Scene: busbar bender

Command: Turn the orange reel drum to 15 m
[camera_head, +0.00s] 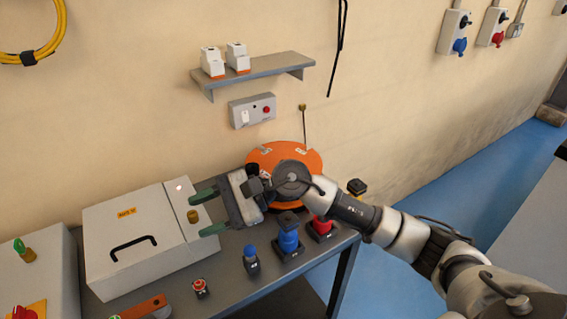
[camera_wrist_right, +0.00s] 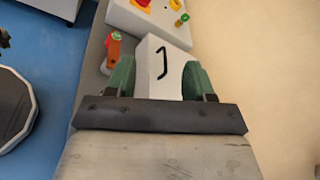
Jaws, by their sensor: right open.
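The orange reel drum (camera_head: 312,161) lies at the back of the grey bench by the wall in the head view. Small white labels show on its top, and my right arm covers its middle and front. My right gripper (camera_head: 200,213) is to the left of the drum, open and empty, with its green fingers pointing left toward the white box. In the right wrist view the open fingers (camera_wrist_right: 163,78) frame the white box with a black handle. The drum does not show there. My left gripper is not in view.
The white box (camera_head: 130,225) with a black handle stands left of the gripper. Blue (camera_head: 288,240) and red (camera_head: 321,228) connectors and a red button (camera_head: 200,287) sit along the bench front. A shelf (camera_head: 255,73) and a switch box (camera_head: 252,110) are on the wall behind.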

